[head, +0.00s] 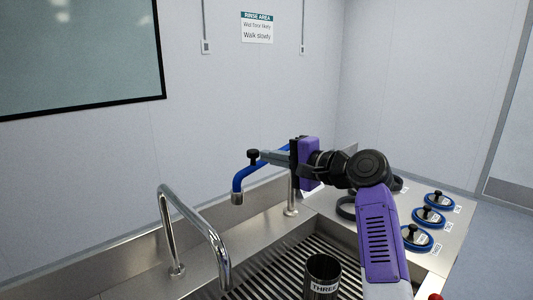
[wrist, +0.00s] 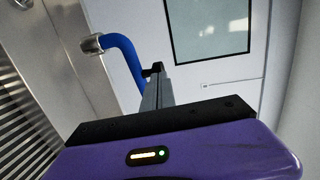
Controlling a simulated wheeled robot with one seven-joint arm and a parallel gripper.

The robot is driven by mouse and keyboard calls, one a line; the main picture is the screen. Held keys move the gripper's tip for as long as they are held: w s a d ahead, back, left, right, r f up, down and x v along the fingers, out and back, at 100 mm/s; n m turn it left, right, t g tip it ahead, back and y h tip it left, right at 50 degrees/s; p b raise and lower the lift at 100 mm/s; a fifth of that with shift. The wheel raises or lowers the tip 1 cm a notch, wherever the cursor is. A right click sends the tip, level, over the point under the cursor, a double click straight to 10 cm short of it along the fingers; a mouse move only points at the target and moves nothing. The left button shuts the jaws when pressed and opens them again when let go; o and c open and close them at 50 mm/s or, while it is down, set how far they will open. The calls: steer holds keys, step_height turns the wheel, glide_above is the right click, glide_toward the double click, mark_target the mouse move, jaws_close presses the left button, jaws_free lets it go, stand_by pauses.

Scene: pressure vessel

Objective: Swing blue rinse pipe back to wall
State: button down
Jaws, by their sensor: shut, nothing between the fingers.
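The blue rinse pipe (head: 241,178) stands over the sink's back edge, its arm pointing left and its metal nozzle (head: 237,198) hanging down. Its upright post (head: 291,195) is at the back rim. A black knob (head: 253,156) shows near the pipe's bend. My gripper (head: 263,157) is shut and empty, its fingertips close to the knob; I cannot tell if they touch. In the wrist view the blue pipe (wrist: 123,55) bends to the left of my grey fingers (wrist: 152,92), and the knob (wrist: 154,69) is at their tips. Part of the pipe is hidden behind my gripper.
A chrome faucet (head: 196,220) arches over the sink at left. A dark cup marked THREE (head: 322,278) stands on the slatted grate (head: 262,262). Several blue-rimmed lids with black knobs (head: 428,217) lie on the right counter (head: 458,222). The wall (head: 255,95) is behind.

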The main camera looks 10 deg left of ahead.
steer(key=shift+w+a+f, duration=0.1)
steer(key=shift+w+a, duration=0.3)
steer(key=shift+a, duration=0.2)
steer(key=shift+a+p, duration=0.4)
steer(key=shift+p, duration=0.05)
steer(key=a+m+t+h+p, duration=0.1)
steer(key=w+a+m+t+h+p, duration=0.1)
steer(key=a+p, duration=0.1)
steer(key=w+a+m+t+h+p, duration=0.1)
steer(key=a, duration=0.1)
steer(key=shift+w+a+t, duration=0.1)
steer(key=shift+t, duration=0.2)
steer(key=shift+a+r, duration=0.1)
steer(key=shift+r, duration=0.15)
